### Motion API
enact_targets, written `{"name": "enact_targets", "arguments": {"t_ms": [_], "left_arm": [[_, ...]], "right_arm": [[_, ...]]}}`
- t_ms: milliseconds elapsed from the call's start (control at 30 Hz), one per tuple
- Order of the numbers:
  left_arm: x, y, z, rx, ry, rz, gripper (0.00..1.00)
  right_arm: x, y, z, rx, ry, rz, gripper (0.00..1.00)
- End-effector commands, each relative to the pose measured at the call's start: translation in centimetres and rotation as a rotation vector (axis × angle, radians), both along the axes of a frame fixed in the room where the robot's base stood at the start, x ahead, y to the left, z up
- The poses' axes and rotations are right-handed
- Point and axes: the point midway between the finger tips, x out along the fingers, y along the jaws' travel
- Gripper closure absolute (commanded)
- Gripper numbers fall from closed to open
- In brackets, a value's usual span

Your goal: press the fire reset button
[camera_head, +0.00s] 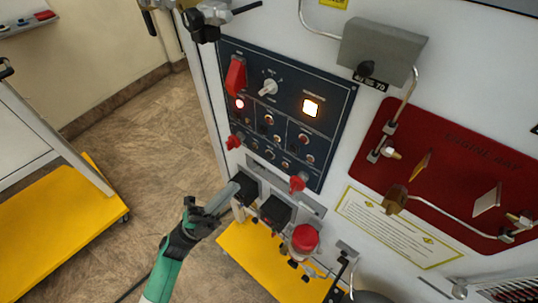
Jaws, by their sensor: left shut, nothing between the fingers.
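The dark blue control panel (335,100) is on the front of the white trainer cabinet, upper middle of the head view. Several small round buttons sit in the lower rows. The labels are too small to read, so I cannot tell which one is the fire reset button. My left gripper (229,194) is shut and empty, below the panel's lower left, near a black box. My right gripper is not in view.
Red knobs (297,184) and a large red cap (305,237) stick out below the panel. A red plate (455,160) with metal pipes is at right, below a grey box (381,50). A yellow-based cart (55,225) stands at left. Open floor (140,140) lies between.

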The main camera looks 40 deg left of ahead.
Motion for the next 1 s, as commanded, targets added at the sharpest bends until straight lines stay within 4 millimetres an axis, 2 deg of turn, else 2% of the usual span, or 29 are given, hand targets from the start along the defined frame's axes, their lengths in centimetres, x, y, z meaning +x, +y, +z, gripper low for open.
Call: {"name": "enact_targets", "arguments": {"t_ms": [167,333,800,1000], "left_arm": [[0.1,0.0,0.0,0.0,-0.001,-0.001,1.0],[1.1,0.0,-0.1,0.002,-0.004,-0.002,1.0],[7.5,0.2,-0.3,0.001,-0.003,-0.003,1.0],[8.7,0.2,0.0,0.001,-0.002,-0.001,1.0]], "right_arm": [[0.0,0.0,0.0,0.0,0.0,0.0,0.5],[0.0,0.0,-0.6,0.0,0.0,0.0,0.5],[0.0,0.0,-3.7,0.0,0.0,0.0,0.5],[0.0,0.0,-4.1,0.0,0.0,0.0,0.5]]}}
